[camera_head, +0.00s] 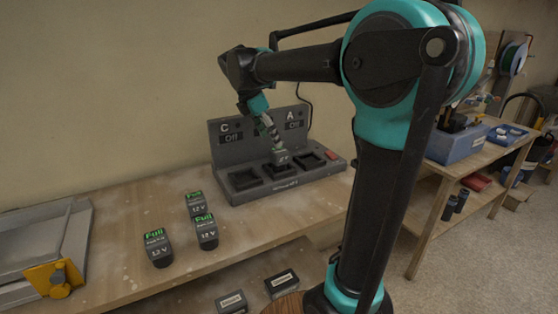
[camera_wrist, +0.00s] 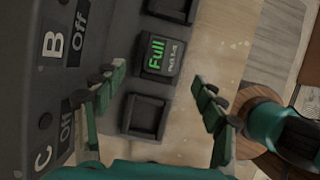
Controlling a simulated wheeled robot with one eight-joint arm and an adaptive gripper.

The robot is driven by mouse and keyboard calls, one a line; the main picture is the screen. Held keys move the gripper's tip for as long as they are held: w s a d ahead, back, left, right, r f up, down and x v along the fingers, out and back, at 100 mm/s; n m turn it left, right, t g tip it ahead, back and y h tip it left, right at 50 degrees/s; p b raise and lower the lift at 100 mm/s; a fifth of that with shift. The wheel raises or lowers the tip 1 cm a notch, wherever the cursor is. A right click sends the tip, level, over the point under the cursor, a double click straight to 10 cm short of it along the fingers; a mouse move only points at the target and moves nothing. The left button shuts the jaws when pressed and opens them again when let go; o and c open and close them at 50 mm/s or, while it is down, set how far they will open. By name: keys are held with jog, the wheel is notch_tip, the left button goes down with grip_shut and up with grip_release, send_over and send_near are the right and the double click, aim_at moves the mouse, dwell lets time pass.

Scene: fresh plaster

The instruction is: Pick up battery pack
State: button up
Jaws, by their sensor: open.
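A dark battery pack with green "Full" text (camera_wrist: 157,55) sits in the middle slot of the grey charging station (camera_head: 225,163). In the head view this battery pack (camera_head: 282,158) is partly covered by my gripper (camera_head: 270,132), which points down just above it. In the wrist view my gripper (camera_wrist: 158,77) is open, with one finger on each side of the line of slots and nothing held. The battery pack lies a little beyond the fingertips. The station's left slot (camera_head: 245,179) and right slot (camera_head: 311,160) look empty. Three more "Full" packs (camera_head: 158,248) stand on the bench.
The wooden bench (camera_head: 120,205) has free room left of the station. A grey case with a yellow latch (camera_head: 60,278) lies at far left. Dark boxes (camera_head: 282,284) lie on a lower shelf. A side table (camera_head: 475,155) with a blue crate (camera_head: 455,146) stands at right.

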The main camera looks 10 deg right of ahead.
aim_at(277, 150)
jog(key=shift+x, duration=4.3)
jog(key=shift+s+d, duration=0.15)
jog(key=c, duration=1.5)
